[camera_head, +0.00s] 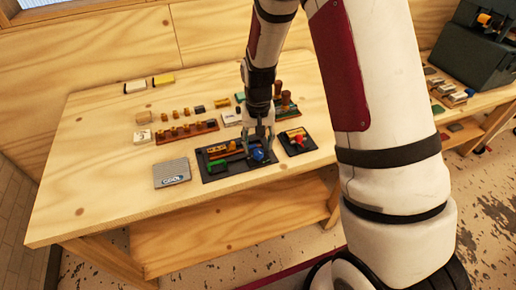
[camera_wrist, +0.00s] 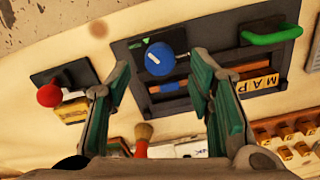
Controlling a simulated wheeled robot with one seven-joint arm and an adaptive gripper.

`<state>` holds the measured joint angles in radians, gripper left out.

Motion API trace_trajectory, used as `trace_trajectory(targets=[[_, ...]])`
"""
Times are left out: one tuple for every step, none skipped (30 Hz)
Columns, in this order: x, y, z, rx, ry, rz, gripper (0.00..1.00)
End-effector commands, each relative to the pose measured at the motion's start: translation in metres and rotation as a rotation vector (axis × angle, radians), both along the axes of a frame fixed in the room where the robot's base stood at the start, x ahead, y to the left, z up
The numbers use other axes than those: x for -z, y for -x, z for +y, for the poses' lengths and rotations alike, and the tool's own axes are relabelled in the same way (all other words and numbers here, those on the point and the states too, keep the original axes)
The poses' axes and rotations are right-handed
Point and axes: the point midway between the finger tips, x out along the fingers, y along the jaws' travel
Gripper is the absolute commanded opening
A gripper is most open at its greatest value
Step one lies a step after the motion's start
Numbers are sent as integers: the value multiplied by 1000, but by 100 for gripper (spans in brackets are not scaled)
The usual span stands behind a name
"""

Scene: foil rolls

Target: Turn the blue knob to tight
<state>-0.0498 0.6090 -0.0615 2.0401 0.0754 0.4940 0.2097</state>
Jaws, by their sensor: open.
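The blue knob (camera_head: 258,154) stands on the right part of a dark panel (camera_head: 209,175) on the wooden table. In the wrist view the round blue knob (camera_wrist: 160,58) has a white mark on its face and sits on the dark panel (camera_wrist: 127,50). My gripper (camera_head: 260,132) is above the panel at the knob. In the wrist view my gripper (camera_wrist: 158,82) has its two green-padded fingers spread wide and empty, with the knob between and beyond the tips. Whether the fingers are level with the knob is unclear.
A red knob (camera_wrist: 49,95) on a small dark plate is beside the panel. A green handle (camera_wrist: 270,38) is on the panel's other end. A grey "COOL" plate (camera_head: 172,173), a block row (camera_head: 186,132) and brown cylinders (camera_head: 287,98) stand nearby. The table's left front (camera_head: 90,205) is clear.

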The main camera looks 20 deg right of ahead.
Motion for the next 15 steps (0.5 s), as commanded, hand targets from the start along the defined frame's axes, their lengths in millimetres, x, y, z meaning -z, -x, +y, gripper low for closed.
trace_trajectory(targets=[[-12, -2, 0, -1, 0, -5, 48], [-19, -2, 0, -1, 0, -6, 48], [-27, -1, 0, 0, 0, -5, 48], [-34, -1, 0, 0, 0, -6, 48], [-39, -1, 0, 0, 0, -5, 48], [-47, -1, 0, 0, 1, -6, 48], [-53, -1, 0, 0, 0, -5, 48], [-58, -1, 0, 0, 0, -5, 48], [-64, -1, 0, 0, 0, -5, 48], [-68, -1, 0, 0, 0, -4, 48], [-72, -1, 0, 0, 0, -4, 48], [-76, -1, 0, 0, 0, -3, 48], [-79, -1, 0, 1, 0, -3, 48], [-81, -1, 0, 1, 0, -3, 48], [-83, 0, 0, 1, 1, -2, 48]])
